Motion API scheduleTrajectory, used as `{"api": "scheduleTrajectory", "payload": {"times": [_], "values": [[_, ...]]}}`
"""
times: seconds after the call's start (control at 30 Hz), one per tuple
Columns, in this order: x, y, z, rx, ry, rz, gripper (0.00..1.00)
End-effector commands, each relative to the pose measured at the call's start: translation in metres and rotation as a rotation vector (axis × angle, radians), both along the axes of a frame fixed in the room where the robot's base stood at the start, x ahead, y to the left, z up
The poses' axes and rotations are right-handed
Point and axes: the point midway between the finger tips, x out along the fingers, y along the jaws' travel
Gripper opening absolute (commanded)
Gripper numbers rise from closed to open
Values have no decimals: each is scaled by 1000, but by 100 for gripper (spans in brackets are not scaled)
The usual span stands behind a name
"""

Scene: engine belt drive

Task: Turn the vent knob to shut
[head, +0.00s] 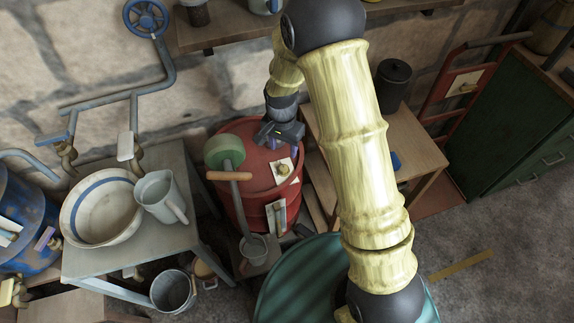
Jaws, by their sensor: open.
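A red drum (218,157) stands in the middle against the stone wall. A small brass knob (283,169) sits on a white plate on the drum's upper right part. A second white plate (277,217) with a brass fitting is lower on the drum's side. I see no label that tells which is the vent knob, and its setting is too small to read. My gripper (281,143) is open over the drum's top, just above the upper knob in the picture and seemingly apart from it. My arm hides part of the area to the right.
A green round thing on a handle (224,150) stands close left of my gripper. A table with a basin (103,207) and a jug (160,197) is at left. A wooden table (423,150) with a black canister (393,82) is at right.

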Motion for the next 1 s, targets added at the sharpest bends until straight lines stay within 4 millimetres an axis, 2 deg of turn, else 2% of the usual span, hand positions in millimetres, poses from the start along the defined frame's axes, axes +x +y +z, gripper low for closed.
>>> {"api": "scheduleTrajectory", "payload": {"times": [0.1, 0.3, 0.6, 0.77, 1.0], "values": [[-1, 0, -22, -1, 4, 0, 49], [-1, 0, -54, -1, 3, 1, 49], [0, 0, -95, 0, 1, -1, 49], [0, 0, -103, 1, 0, 0, 49], [0, 1, -103, 2, -1, 0, 49]]}}
